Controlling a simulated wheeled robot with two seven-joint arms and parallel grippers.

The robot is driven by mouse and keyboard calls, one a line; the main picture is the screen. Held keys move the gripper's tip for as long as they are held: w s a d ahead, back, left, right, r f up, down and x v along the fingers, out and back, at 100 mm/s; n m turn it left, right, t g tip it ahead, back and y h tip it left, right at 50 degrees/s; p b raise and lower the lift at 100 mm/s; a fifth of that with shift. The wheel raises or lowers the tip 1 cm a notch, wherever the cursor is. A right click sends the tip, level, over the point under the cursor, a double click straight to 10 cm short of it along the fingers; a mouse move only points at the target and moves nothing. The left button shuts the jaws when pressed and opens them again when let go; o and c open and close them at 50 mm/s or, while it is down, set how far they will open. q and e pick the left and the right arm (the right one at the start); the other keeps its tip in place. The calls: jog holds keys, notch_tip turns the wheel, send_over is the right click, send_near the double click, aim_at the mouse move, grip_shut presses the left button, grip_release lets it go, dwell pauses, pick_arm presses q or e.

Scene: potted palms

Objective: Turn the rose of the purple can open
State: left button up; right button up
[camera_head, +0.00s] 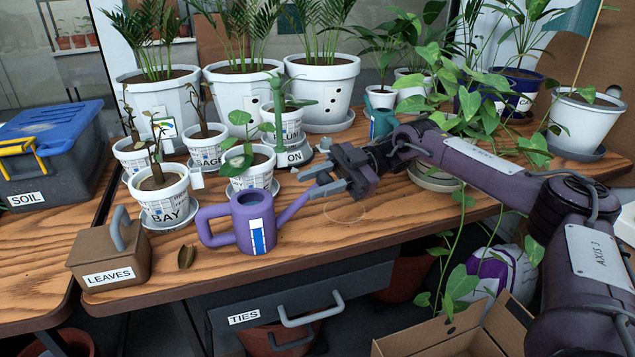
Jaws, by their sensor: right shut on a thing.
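The purple can (256,226) stands upright near the table's front edge, its handle to the left and a blue-and-white strip on its front. Its spout (291,208) rises to the right. My right gripper (318,181) reaches in from the right and is shut on the spout's tip, where the rose is. The fingers largely hide the rose, so I cannot tell how it is turned. My left gripper is not in view.
A BAY pot (163,201) and a pot with a green seedling (252,175) stand close behind the can. A brown LEAVES box (109,253) is at left. Trailing vines (466,80) hang around my right arm.

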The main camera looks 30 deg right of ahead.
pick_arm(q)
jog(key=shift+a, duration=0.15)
pick_arm(e)
jog(key=shift+n+g, duration=0.4)
jog(key=shift+n, duration=0.1)
jog(key=o, duration=1)
jog(key=shift+d+r, duration=0.1)
jog(key=shift+d, duration=0.5)
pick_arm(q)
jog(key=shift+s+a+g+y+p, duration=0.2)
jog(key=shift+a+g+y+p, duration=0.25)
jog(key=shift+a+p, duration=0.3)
pick_arm(e)
jog(key=d, duration=0.6)
jog(key=shift+d, duration=0.15)
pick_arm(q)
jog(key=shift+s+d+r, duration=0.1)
